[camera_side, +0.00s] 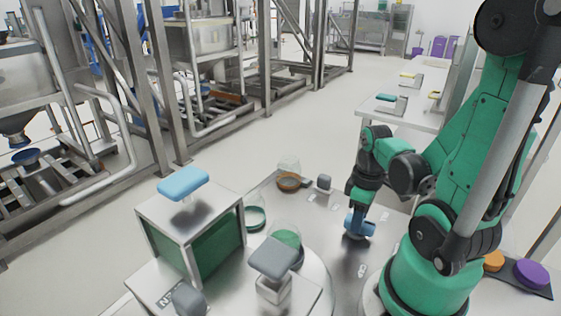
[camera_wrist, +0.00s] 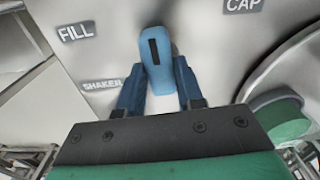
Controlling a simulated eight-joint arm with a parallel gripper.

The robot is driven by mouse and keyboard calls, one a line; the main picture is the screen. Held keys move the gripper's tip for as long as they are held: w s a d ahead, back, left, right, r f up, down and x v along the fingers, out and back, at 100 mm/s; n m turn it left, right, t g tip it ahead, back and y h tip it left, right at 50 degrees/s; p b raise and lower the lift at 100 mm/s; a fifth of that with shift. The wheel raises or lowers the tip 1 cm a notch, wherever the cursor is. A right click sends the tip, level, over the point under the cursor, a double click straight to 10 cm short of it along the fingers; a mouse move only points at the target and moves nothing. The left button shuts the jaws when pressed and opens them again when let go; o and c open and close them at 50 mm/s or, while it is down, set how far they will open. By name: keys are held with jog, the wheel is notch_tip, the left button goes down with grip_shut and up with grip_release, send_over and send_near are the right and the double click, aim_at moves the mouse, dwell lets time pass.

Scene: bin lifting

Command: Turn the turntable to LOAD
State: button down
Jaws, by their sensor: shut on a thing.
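A blue knob (camera_wrist: 158,62) with a dark stripe stands on the metal worktop. The stripe points up the wrist picture, between the labels FILL (camera_wrist: 76,31) and CAP (camera_wrist: 243,5). My gripper (camera_wrist: 158,88) has its two blue fingers shut on the near part of this knob. In the side view my gripper (camera_side: 357,224) reaches down to the worktop left of my base, where fingers and knob merge in blue. The round turntable (camera_side: 322,280) is partly hidden by things at front centre; its edge also seems to show in the wrist view (camera_wrist: 290,75). I can read no LOAD label.
A metal box (camera_side: 160,228) with a blue-handled lid (camera_side: 183,182) stands at left. A grey-handled block (camera_side: 272,258) and clear domed jars (camera_side: 285,238) stand near the turntable. Orange (camera_side: 494,261) and purple (camera_side: 532,273) discs lie at right. SHAKER (camera_wrist: 103,84) is beside the knob.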

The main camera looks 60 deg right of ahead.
jog(key=shift+m, duration=0.3)
jog(key=c, duration=0.6)
grip_release()
jog(key=shift+o, duration=0.2)
jog(key=shift+r, duration=2.8)
